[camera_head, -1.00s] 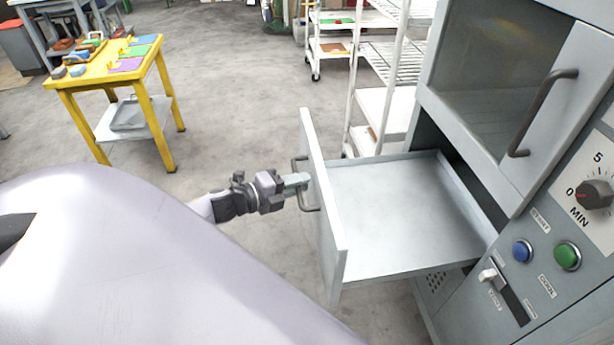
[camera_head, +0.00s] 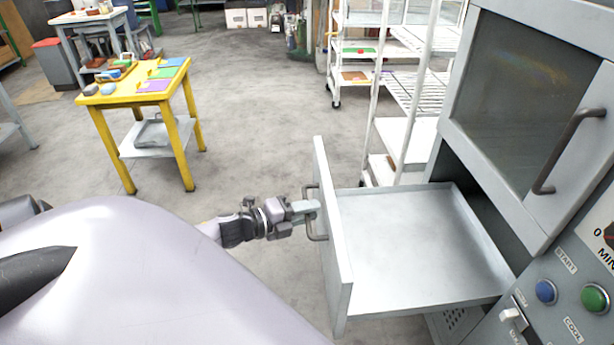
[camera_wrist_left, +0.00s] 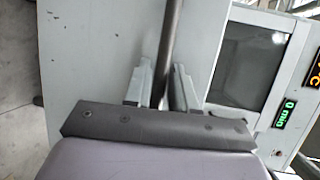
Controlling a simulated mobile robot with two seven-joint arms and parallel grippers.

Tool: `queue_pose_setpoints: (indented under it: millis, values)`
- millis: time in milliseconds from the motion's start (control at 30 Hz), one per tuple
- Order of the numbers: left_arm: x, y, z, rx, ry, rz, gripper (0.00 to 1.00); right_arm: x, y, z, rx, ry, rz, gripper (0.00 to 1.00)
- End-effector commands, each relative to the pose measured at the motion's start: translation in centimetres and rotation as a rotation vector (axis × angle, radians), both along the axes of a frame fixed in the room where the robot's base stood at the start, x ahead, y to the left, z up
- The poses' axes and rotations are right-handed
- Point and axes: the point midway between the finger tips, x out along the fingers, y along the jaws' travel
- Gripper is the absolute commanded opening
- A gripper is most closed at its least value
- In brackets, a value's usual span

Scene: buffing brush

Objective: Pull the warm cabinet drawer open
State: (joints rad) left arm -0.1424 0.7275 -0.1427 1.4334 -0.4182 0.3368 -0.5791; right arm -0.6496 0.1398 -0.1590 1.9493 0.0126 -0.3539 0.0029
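The warm cabinet drawer (camera_head: 420,245) is pulled well out of the grey cabinet, and its empty inside shows. Its front panel (camera_head: 333,240) faces left and carries a dark bar handle (camera_head: 311,235). My left gripper (camera_head: 312,207) is at this handle, with its fingers around the bar. In the left wrist view the handle (camera_wrist_left: 172,40) runs between the two fingers of the gripper (camera_wrist_left: 162,75), which are close on either side of it. My right gripper is not in view.
The cabinet's glass door (camera_head: 520,90), green button (camera_head: 595,298) and blue button (camera_head: 545,292) are at the right. A white wire rack (camera_head: 400,130) stands behind the drawer. A yellow table (camera_head: 125,95) stands at the left. The floor between is clear.

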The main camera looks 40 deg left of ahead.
Motion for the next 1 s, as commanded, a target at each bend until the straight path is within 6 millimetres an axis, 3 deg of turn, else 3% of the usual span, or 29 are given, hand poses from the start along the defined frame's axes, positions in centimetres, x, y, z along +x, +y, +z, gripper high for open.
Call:
queue_pose_setpoints:
  millis: [167,700,1000]
  values:
    - [-0.6,0.2,0.0,-0.001,0.001,0.000,0.25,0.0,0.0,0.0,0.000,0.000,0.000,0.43]
    - [-6.0,2.0,1.1,-0.001,0.001,0.000,0.25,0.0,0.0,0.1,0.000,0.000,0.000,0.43]
    - [-6.7,2.2,1.4,0.000,0.000,0.000,0.25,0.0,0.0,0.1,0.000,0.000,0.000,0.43]
